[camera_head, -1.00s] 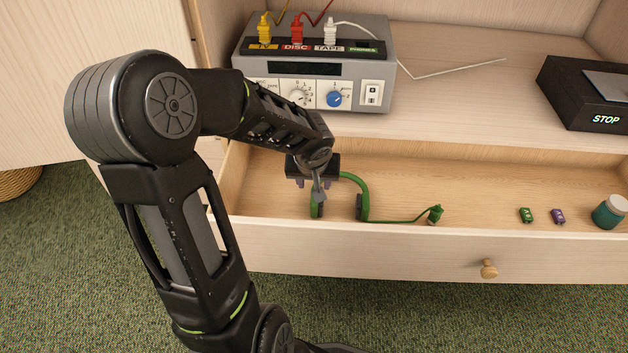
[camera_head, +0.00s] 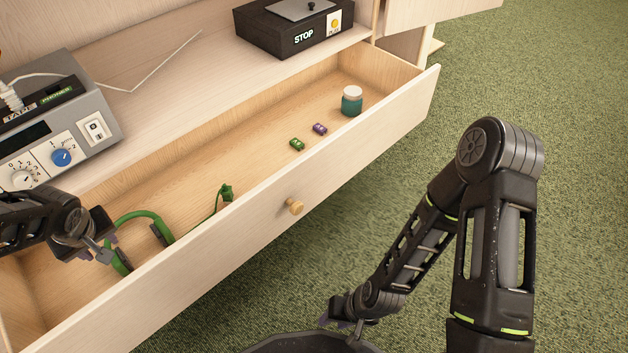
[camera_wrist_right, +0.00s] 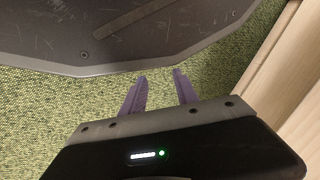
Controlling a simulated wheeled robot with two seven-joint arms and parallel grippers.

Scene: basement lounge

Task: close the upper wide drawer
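The upper wide drawer (camera_head: 345,143) stands pulled out below the cabinet top, with a round wooden knob (camera_head: 295,206) on its front. Inside it lie green headphones (camera_head: 142,216) with a green plug (camera_head: 226,192). My left gripper (camera_head: 108,252) is at the left edge of the head view, down in the drawer at the headphones' near ear cup; whether its fingers hold it is unclear. My right gripper (camera_head: 342,318) is in front of the drawer, low and apart from the knob. In the right wrist view its purple fingers (camera_wrist_right: 158,76) are apart with nothing between them.
The drawer also holds a green block (camera_head: 297,144), a purple block (camera_head: 320,129) and a teal jar (camera_head: 351,102). A grey console (camera_head: 70,130) and a black STOP box (camera_head: 295,28) stand on the cabinet top. Green carpet (camera_head: 560,130) lies clear to the right.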

